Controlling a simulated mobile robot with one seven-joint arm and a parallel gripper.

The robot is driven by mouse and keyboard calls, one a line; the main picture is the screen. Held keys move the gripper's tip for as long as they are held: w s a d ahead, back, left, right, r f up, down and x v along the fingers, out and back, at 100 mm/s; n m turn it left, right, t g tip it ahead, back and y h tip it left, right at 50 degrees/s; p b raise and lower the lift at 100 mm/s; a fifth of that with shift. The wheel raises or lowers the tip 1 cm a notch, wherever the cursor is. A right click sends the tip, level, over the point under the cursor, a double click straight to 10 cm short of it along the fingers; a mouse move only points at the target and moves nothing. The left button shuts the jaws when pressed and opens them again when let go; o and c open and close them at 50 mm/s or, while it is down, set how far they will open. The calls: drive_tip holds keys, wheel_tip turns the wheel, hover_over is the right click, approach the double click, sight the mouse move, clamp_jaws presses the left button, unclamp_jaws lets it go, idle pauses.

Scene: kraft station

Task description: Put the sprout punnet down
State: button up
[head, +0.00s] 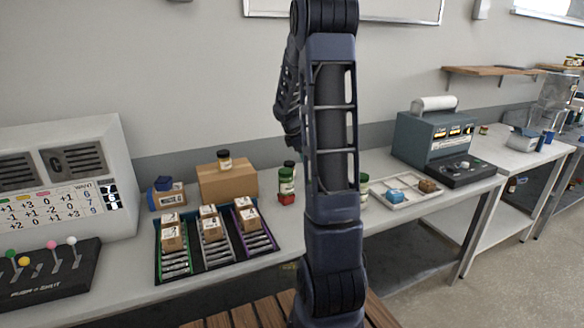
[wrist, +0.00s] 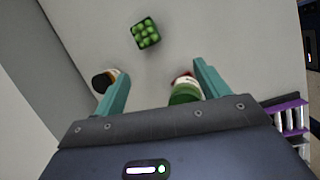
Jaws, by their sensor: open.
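The sprout punnet (wrist: 146,33), a small dark square box of round green sprouts, sits on the pale counter in the wrist view. My gripper (wrist: 161,68) is open, with its two teal fingers apart and nothing held between them. The punnet lies beyond the fingertips, clear of both. In the head view my arm hides the gripper, and I cannot make out the punnet there.
A green-lidded jar (wrist: 185,92) is close by the right finger and a dark-lidded jar (wrist: 104,81) by the left finger. A black rack of small boxes (head: 207,264) stands left, a cardboard box (head: 227,181) behind it. A white tray (head: 404,203) lies right. Bare counter surrounds the punnet.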

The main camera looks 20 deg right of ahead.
drive_tip(key=s+a+r+m+t+y, duration=0.1)
drive_tip(key=s+a+r+m, duration=0.3)
drive_tip(key=s, duration=0.6)
drive_tip(key=s+a+r+m+t+y, duration=0.1)
drive_tip(key=s+a+r+m, duration=0.3)
drive_tip(key=s, duration=0.7)
drive_tip(key=s+a+r+m+t+y, duration=0.2)
drive_tip(key=s+a+r+m, duration=0.2)
drive_tip(key=s+a+m, duration=0.3)
drive_tip(key=s+a, duration=0.4)
drive_tip(key=shift+r, duration=0.35)
drive_tip(key=shift+a, duration=0.1)
